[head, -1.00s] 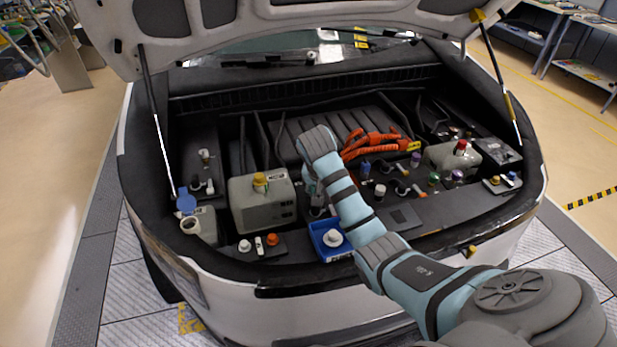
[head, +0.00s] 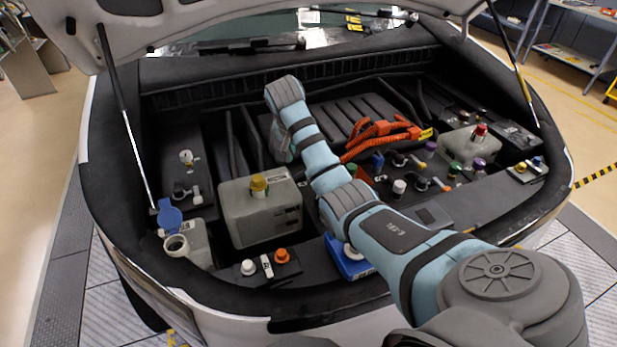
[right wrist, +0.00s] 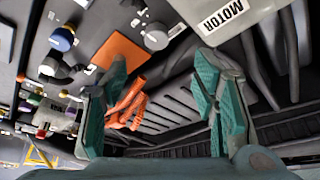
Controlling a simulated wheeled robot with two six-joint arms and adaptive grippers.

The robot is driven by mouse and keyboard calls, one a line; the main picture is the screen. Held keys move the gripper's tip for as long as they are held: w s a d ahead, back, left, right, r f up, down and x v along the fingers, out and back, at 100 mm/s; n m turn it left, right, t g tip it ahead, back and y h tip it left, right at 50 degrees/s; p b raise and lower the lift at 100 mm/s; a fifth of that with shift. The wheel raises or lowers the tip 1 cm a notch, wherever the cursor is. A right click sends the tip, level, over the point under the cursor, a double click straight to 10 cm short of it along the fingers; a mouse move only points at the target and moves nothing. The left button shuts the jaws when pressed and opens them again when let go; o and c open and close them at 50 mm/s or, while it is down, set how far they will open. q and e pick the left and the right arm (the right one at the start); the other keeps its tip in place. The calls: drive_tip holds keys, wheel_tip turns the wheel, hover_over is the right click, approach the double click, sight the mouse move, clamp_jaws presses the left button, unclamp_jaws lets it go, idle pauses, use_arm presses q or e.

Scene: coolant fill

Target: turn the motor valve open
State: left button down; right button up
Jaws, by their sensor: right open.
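The motor tank is a grey box with a yellow cap (head: 259,184) in the head view. Its MOTOR label (right wrist: 222,14) shows at the top right of the right wrist view. A grey round knob (right wrist: 156,37) with a white piece beside it sits near that tank; I cannot tell for sure whether it is the motor valve. My right gripper (right wrist: 160,68) is open and empty, its teal-padded fingers apart over the engine bay. In the head view it is mostly hidden behind my wrist, right of the motor tank. My left gripper is not in view.
Orange cables (head: 378,137) lie right of my arm. An orange plate (right wrist: 118,54) is close to the left finger. A white reservoir with an open blue lid (head: 170,215) stands left. The raised hood (head: 240,18) is above.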

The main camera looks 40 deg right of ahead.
drive_tip(key=b+x, duration=0.1)
drive_tip(key=x, duration=0.3)
drive_tip(key=b+x, duration=0.1)
drive_tip(key=x, duration=0.3)
drive_tip(key=b+x, duration=0.1)
drive_tip(key=x, duration=0.3)
drive_tip(key=shift+s+d+f, duration=0.1)
drive_tip(key=shift+s+d, duration=0.15)
drive_tip(key=shift+d, duration=0.05)
drive_tip(key=shift+w+d+f, duration=0.15)
drive_tip(key=shift+f, duration=0.4)
drive_tip(key=c, duration=1.2)
